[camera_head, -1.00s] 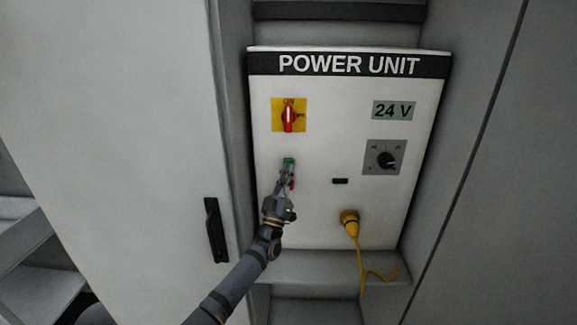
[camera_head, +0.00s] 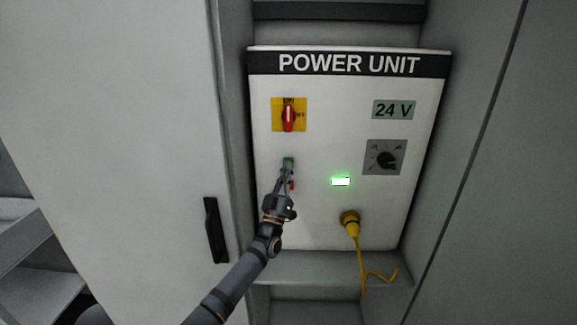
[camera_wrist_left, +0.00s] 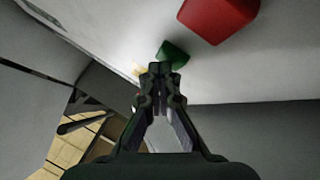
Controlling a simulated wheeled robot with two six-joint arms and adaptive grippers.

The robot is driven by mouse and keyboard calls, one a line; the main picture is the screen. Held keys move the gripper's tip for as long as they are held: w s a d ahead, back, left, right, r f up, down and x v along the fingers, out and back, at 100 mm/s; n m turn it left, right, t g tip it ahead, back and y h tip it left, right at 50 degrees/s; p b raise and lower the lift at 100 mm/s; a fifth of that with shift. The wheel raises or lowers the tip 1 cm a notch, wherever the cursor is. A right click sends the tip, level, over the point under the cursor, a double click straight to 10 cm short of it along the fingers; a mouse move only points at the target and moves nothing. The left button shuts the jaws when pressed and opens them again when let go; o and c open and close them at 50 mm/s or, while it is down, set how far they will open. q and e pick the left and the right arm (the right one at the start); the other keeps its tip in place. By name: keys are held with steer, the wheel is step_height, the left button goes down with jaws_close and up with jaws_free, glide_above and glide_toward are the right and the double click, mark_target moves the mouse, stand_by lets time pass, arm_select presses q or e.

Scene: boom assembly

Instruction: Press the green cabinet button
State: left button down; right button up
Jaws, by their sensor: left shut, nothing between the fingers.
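The green button (camera_head: 288,162) is on the left of the white POWER UNIT panel (camera_head: 330,225), below the red rotary switch. My left gripper (camera_head: 286,172) is shut and empty, with its fingertips at the green button. In the left wrist view the fingertips (camera_wrist_left: 160,68) overlap the lower part of the green button (camera_wrist_left: 172,54); whether they press on it I cannot tell. A red button (camera_head: 292,185) sits just below the green one, partly behind my gripper. An indicator lamp (camera_head: 341,181) to the right glows bright green. My right gripper is not in view.
A red rotary switch (camera_head: 288,117) on a yellow plate, a 24 V label (camera_head: 393,110) and a grey dial (camera_head: 385,157) are on the panel. A yellow plug (camera_head: 350,222) with a hanging cable is at lower right. An open cabinet door (camera_head: 120,130) stands at left.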

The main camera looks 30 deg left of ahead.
arm_select(q)
steer(key=shift+s+d+p, duration=0.45)
steer(key=shift+s+p, duration=0.3)
steer(key=shift+s, duration=0.05)
steer(key=s+d+p, duration=0.1)
steer(key=s+p, duration=0.1)
steer(key=s+d+p, duration=0.1)
steer(key=s, duration=0.1)
steer(key=shift+s+d, duration=0.1)
steer(key=shift+d, duration=0.25)
stand_by(0.6)
